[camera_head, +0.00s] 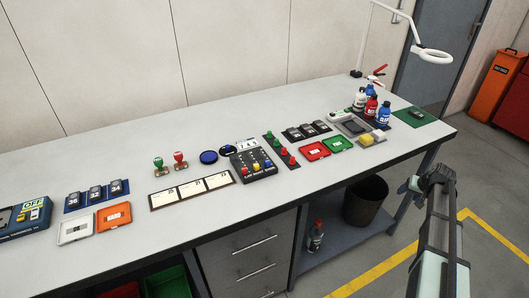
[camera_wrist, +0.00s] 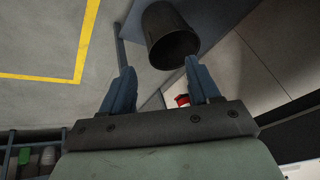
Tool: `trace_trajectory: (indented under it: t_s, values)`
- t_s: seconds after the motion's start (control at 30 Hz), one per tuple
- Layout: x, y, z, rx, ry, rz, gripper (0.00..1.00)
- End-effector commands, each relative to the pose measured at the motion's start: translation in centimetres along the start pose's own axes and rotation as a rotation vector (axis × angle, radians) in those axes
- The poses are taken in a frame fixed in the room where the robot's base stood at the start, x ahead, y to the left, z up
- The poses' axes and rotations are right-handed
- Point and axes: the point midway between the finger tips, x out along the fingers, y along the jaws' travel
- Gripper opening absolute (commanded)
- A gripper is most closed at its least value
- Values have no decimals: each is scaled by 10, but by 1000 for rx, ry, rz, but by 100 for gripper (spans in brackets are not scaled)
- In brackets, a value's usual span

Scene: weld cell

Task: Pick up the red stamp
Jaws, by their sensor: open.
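The red stamp (camera_head: 180,159) stands upright on the grey workbench, left of the bench's middle in the head view. A green stamp (camera_head: 158,166) stands just left of it. My gripper (camera_head: 440,177) is at the right of the head view, in front of the bench and far to the right of the stamp. In the wrist view my gripper (camera_wrist: 160,85) shows two blue fingers spread apart with nothing between them. The red stamp is not in the wrist view.
Bottles (camera_head: 371,108) crowd the right end. A lamp (camera_head: 430,55) overhangs there. A dark bin (camera_head: 366,200) stands below the bench.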

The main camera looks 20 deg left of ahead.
Motion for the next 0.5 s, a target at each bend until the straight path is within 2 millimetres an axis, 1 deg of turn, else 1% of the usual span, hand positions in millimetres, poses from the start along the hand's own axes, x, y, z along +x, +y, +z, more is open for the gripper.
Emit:
trace_trajectory:
  t_s: [0.03,0.1,0.2,0.3,0.37,0.47,0.5]
  values:
    - [-16,4,-26,-5,35,-1,61]
    - [-36,6,-53,-13,75,-2,61]
    - [-64,7,-87,-25,127,-5,61]
    - [-88,4,-115,-40,166,-7,61]
    - [-102,-1,-130,-51,186,-9,61]
    - [-121,-16,-153,-75,211,-17,61]
    - [-128,-26,-162,-87,217,-22,61]
